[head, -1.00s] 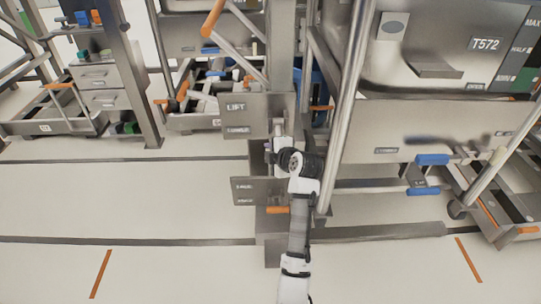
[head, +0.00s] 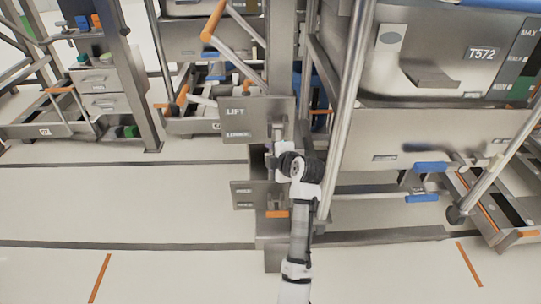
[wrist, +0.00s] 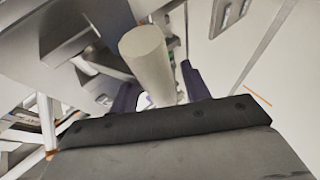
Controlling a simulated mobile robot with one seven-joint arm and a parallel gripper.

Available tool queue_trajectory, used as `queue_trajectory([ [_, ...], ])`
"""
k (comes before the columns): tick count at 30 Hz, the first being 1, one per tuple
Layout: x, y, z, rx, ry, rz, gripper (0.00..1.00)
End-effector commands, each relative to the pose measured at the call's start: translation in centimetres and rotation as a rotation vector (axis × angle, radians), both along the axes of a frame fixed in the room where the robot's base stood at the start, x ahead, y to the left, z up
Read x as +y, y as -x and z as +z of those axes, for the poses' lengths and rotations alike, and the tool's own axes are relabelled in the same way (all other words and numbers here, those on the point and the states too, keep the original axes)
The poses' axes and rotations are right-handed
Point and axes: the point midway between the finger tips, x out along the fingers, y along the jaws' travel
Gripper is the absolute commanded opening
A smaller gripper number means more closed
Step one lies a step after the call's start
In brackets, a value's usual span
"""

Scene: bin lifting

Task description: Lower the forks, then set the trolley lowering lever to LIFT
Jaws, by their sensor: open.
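A grey plate marked LIFT (head: 252,118), with a second, smaller line of text below it, is fixed on the metal column. A lower plate (head: 244,194) also carries two small labels. My gripper (head: 274,152) is at the column between these plates, partly hidden by my own wrist. In the wrist view, a pale round bar (wrist: 148,58) stands between the two dark fingers of my gripper (wrist: 158,90), which are apart. It looks like a lever handle; I cannot tell whether the fingers touch it. The forks cannot be made out clearly.
A large metal bin marked T572 (head: 430,60) stands at the right, with a bright vertical pole (head: 347,110) before it. Blue pedals (head: 430,168) are low at the right. A drawer unit (head: 105,90) is back left. The floor (head: 120,205) at left is clear.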

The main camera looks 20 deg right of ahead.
Motion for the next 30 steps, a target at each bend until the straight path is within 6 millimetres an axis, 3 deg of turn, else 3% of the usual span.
queue_trajectory([
  [15, -1.7, 9.2, 5.4, -0.001, 0.001, -0.003, 0.47],
  [21, -2.0, 10.9, 6.3, -0.002, 0.001, -0.002, 0.47],
  [30, -2.0, 11.2, 6.3, -0.001, 0.001, -0.002, 0.47],
])
